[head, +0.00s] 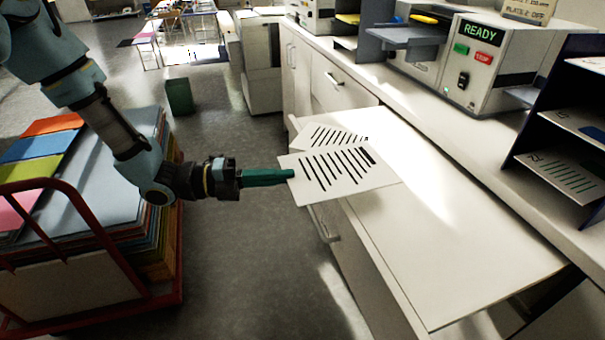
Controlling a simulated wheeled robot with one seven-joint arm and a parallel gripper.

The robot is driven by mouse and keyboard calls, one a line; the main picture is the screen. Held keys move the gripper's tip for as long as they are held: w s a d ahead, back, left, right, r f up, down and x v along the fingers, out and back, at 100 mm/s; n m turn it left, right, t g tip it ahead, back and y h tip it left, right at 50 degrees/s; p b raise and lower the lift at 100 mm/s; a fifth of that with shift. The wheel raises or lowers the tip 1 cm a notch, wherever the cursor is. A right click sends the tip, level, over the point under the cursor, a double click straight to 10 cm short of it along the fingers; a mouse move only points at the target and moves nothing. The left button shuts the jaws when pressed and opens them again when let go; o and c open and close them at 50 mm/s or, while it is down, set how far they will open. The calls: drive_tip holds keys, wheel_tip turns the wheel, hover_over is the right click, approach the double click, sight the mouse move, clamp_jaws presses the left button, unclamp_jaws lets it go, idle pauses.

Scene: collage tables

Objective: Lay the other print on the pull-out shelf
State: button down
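My gripper (291,174) is shut on the near edge of a white print (378,180) with slanted black lines. It holds this print roughly level over the left end of the white pull-out shelf (470,240). I cannot tell whether the print touches the shelf. A second print (318,133) with similar black lines lies behind it at the shelf's far left end, and the held print hides part of it in this view. The near and right parts of the shelf are bare.
A machine (490,62) with a READY display stands on the counter at the back right. A dark rack (565,150) with printed sheets stands at the right. A red cart (120,265) with stacked coloured sheets is at the left. Floor between cart and shelf is clear.

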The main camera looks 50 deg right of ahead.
drive_tip(key=s+d+f+b, duration=0.4)
drive_tip(key=d+f+b, duration=0.1)
drive_tip(key=f+b, duration=0.1)
drive_tip(key=shift+d+f, duration=0.3)
idle(0.4)
drive_tip(key=c, duration=1)
unclamp_jaws()
drive_tip(key=shift+a, duration=0.1)
drive_tip(key=b+v, duration=0.3)
drive_tip(key=v, duration=0.7)
drive_tip(key=shift+w+a, duration=0.2)
drive_tip(key=shift+w, duration=0.05)
